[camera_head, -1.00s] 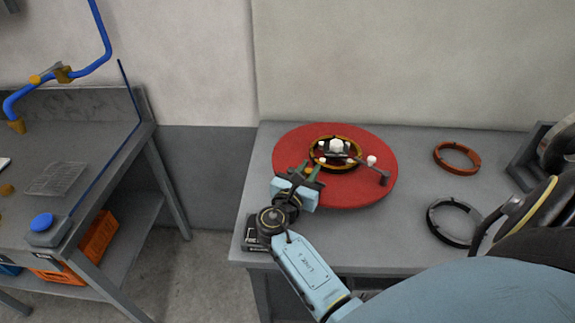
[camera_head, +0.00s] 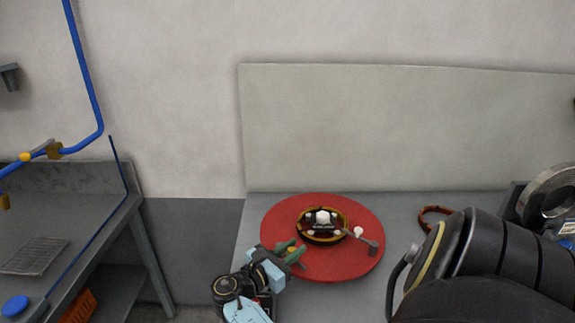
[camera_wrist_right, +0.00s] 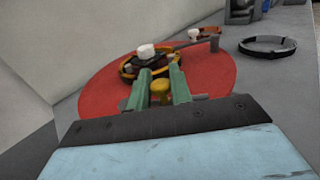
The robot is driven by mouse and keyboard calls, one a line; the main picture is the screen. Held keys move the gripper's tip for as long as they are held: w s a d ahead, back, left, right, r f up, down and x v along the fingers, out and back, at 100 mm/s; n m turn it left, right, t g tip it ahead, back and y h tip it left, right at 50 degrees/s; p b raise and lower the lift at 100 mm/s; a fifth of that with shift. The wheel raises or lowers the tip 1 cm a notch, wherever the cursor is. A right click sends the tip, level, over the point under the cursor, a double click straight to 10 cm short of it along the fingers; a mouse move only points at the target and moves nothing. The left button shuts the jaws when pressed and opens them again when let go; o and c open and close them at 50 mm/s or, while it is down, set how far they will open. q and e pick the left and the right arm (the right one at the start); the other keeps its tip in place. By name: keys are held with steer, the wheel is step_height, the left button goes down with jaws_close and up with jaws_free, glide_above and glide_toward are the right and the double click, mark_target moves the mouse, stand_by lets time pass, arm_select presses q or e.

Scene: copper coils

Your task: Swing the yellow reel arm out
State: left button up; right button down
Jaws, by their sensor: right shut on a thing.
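A red round reel plate (camera_head: 330,268) lies on the grey bench, with a yellow-rimmed ring and a white hub (camera_head: 323,215) near its middle. A grey arm (camera_head: 372,246) with a dark end and a white knob reaches to the right. My right gripper (camera_head: 290,250) is over the plate's front-left part. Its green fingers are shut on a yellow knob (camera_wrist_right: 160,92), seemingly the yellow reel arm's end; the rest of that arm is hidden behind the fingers. The ring also shows just beyond the fingers in the right wrist view. My left gripper is not in view.
An orange ring (camera_head: 432,211) lies on the bench at right, partly hidden by my arm. A black ring (camera_wrist_right: 267,46) shows in the right wrist view. A grey metal coil (camera_head: 550,195) stands at far right. Another bench (camera_head: 85,180) stands left across a gap.

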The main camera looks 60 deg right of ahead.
steer(key=c, duration=1.3)
jaws_free()
steer(key=shift+c, duration=0.2)
steer(key=shift+a, duration=0.1)
steer(key=a, duration=0.4)
steer(key=w+a+b, duration=0.1)
steer(key=a, duration=0.3)
steer(key=w+a, duration=0.1)
steer(key=a, duration=0.4)
steer(key=shift+w+b, duration=0.2)
steer(key=shift+b, duration=0.1)
steer(key=shift+s+f, duration=0.1)
